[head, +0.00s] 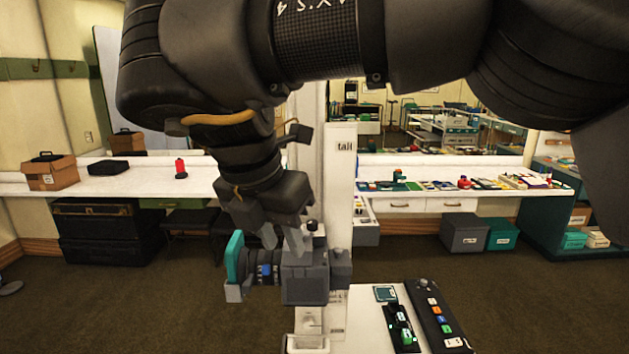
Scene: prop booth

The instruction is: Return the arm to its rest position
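My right arm comes in from the upper right, crosses the top of the head view and bends down at the middle. Its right gripper (283,240) points downward, with its two grey fingers spread apart and nothing seen between them. The fingertips are just above and behind or beside a grey block-shaped device (305,280) with a teal disc (235,258) on its left side; I cannot tell whether they touch it. My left gripper is not in view.
A white stand (370,330) in front holds a dark button panel (432,315) and a black tray (402,328). A long white counter (400,188) with small items runs along the back wall. Open carpet lies on both sides.

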